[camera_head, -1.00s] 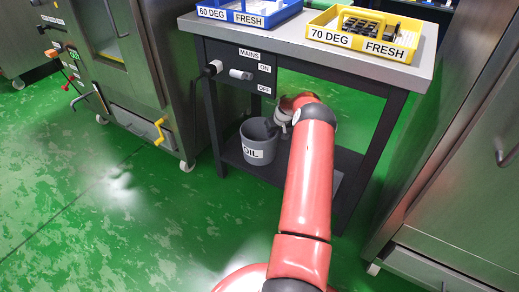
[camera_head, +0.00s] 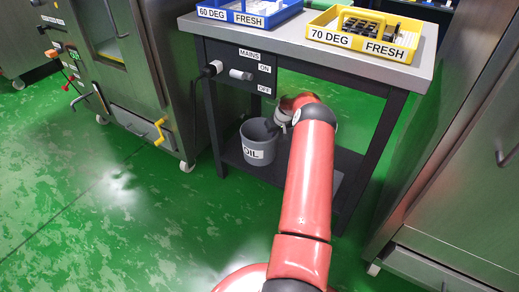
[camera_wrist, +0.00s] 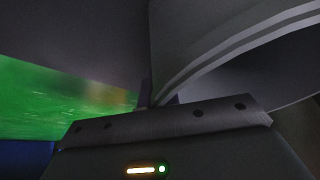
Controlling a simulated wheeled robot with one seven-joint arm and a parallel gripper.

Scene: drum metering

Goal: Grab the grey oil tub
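The grey oil tub (camera_head: 259,151), with a white OIL label, stands upright on the low shelf under the table in the head view. My gripper (camera_head: 272,126) is at the tub's upper right rim, partly hidden by my own red arm. In the wrist view the tub's curved rim and wall (camera_wrist: 215,45) fill the upper right. The dark fingers of my gripper (camera_wrist: 158,97) are close together there, one on each side of the wall, and look shut on it. Their tips are hidden.
The steel-topped table (camera_head: 375,68) stands over the tub, with a blue tray (camera_head: 247,18) and a yellow tray (camera_head: 362,42) on top. A mains switch panel (camera_head: 240,68) is above the tub. Steel cabinets flank the table. The green floor in front is clear.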

